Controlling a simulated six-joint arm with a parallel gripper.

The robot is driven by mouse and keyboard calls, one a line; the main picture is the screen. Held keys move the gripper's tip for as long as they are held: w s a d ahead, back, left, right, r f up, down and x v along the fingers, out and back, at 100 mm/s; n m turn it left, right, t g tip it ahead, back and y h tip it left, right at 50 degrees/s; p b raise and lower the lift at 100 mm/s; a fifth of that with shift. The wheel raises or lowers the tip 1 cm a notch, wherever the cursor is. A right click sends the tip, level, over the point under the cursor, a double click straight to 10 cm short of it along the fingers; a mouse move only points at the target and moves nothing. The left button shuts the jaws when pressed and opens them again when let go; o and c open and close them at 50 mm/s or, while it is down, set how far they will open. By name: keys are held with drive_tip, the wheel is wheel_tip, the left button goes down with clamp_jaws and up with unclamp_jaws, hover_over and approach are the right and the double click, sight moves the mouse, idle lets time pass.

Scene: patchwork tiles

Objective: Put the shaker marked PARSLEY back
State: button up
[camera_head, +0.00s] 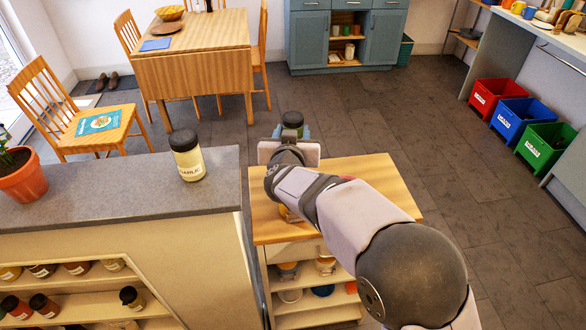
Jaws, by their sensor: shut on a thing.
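My gripper (291,132) is in the middle of the view, beyond the far edge of the small wooden-topped cabinet as pictured. It is shut on a shaker with a black lid (292,119) and something green below the lid. My gripper and arm hide most of this shaker, and no label on it can be read. A shaker marked GARLIC (188,159), with a black lid and pale contents, stands upright on the grey counter. Several dark-lidded shakers (131,298) stand or lie in the open shelves under the counter; their labels are too small to read.
The grey counter (110,190) holds a potted plant (23,178) at left. The wooden cabinet top (365,170) is partly behind my arm, with bowls and cups on shelves below. A dining table (205,60), chairs and coloured bins (497,93) stand beyond.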

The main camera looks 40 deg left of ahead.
drive_tip(key=shift+f, duration=4.85)
drive_tip(key=shift+f, duration=0.15)
drive_tip(key=o, duration=1.2)
drive_tip(key=shift+f, duration=0.1)
drive_tip(key=shift+c, duration=0.2)
drive_tip(key=shift+r, duration=0.25)
drive_tip(key=b+v, duration=0.2)
drive_tip(key=v, duration=1)
